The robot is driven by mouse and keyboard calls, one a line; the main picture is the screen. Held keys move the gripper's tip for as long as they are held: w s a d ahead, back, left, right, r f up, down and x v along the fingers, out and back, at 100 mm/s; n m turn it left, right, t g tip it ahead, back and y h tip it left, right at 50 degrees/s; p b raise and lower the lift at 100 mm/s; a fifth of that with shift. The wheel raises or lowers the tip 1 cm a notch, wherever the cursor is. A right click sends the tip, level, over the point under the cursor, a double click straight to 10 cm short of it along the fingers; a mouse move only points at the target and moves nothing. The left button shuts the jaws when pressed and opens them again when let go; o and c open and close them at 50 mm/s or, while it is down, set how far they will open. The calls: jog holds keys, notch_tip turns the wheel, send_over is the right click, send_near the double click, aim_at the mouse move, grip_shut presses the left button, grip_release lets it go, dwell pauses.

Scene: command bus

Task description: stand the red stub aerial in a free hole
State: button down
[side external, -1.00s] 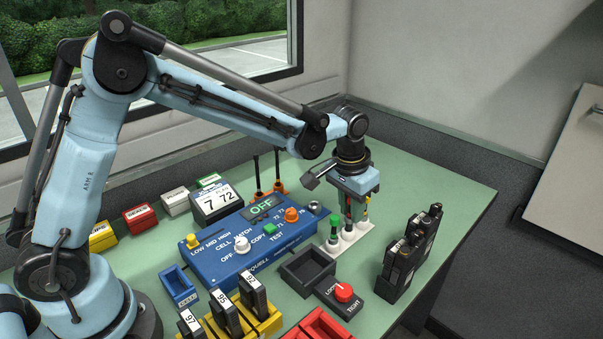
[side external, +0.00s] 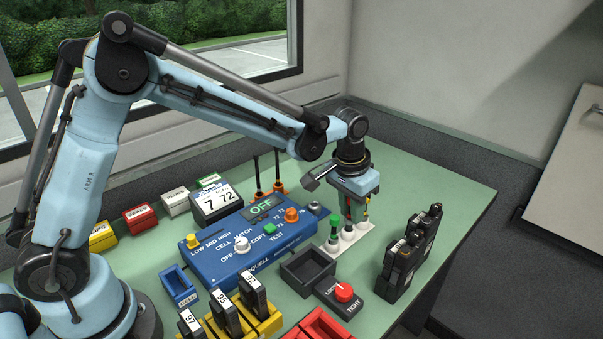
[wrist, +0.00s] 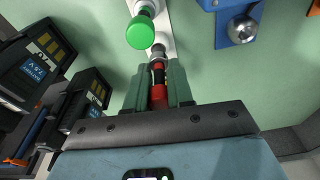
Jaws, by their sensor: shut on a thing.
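The red stub aerial (wrist: 158,96) stands between the two green fingers of my gripper (wrist: 158,82) in the wrist view, and the fingers are shut on it. Its dark lower end points at the end of the white holder (wrist: 165,40), against or just above a grey ring there. I cannot tell whether the tip is inside a hole. A green-capped aerial (wrist: 140,32) stands in the same holder beside my fingers. In the side view my gripper is over the right part of the white holder (side external: 345,245), and the fingers hide most of the red aerial.
The blue control box (side external: 235,245) is left of the holder. Black radios (side external: 410,250) stand to the right. An empty dark tray (side external: 307,272) and a red-knob box (side external: 343,293) lie in front. Two thin black aerials (side external: 278,170) stand behind. Green tabletop is free at the right rear.

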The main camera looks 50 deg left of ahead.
jog(key=shift+f, duration=1.15)
jog(key=c, duration=0.6)
grip_release()
jog(key=shift+r, duration=3.55)
jog(key=shift+s, duration=0.1)
